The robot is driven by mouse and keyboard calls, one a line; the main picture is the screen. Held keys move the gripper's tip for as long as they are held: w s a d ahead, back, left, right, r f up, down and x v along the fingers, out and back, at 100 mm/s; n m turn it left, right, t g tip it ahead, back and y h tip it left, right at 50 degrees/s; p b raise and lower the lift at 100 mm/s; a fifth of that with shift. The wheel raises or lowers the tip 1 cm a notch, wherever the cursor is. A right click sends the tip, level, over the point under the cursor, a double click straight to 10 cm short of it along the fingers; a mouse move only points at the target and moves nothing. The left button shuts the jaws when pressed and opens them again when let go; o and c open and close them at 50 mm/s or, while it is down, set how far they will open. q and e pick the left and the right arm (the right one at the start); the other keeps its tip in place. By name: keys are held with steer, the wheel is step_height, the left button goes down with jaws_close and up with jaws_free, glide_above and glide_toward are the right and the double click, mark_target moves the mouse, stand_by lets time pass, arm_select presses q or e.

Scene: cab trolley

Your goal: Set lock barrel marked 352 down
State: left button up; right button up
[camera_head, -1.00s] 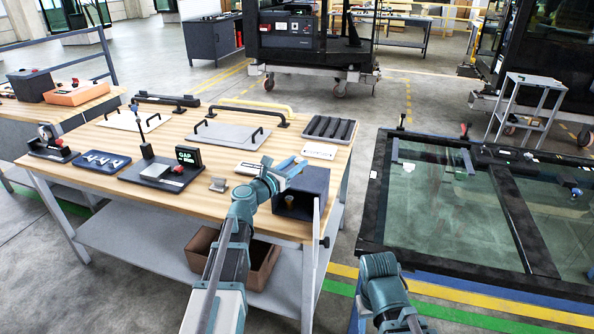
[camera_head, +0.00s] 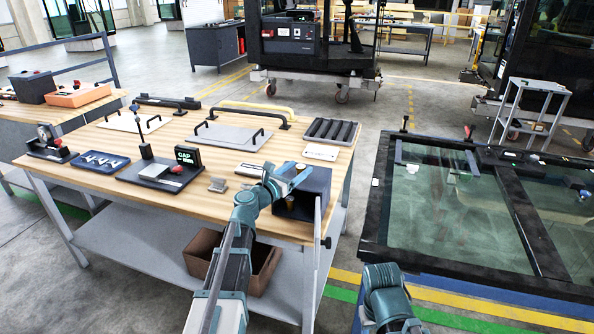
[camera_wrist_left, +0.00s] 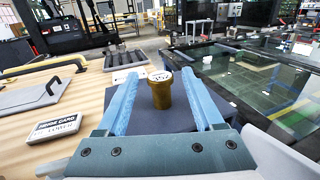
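A brass lock barrel (camera_wrist_left: 161,92) with a wide round head stands upright in the left wrist view. A pale label with dark marks is on its head, too small to read. My left gripper (camera_wrist_left: 159,76) is open, with one blue finger on each side of the barrel and a visible gap to each. Beneath them is a dark blue-grey box (camera_wrist_left: 236,117). In the head view the left gripper (camera_head: 297,175) is at this box (camera_head: 318,184), at the bench's right front corner. A small brass patch (camera_head: 289,200) shows below the fingers. My right gripper is out of view.
The wooden bench (camera_head: 107,176) holds a grey plate with handles (camera_head: 230,137), a ribbed black tray (camera_head: 331,131), a white card (camera_head: 321,152) and a GAP gauge stand (camera_head: 187,157). A framed glass panel (camera_head: 440,212) lies to the right. A brown bin (camera_head: 262,268) is on the shelf below.

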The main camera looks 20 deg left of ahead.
arm_select(q)
steer(key=shift+r, duration=0.25)
steer(key=v, duration=1.2)
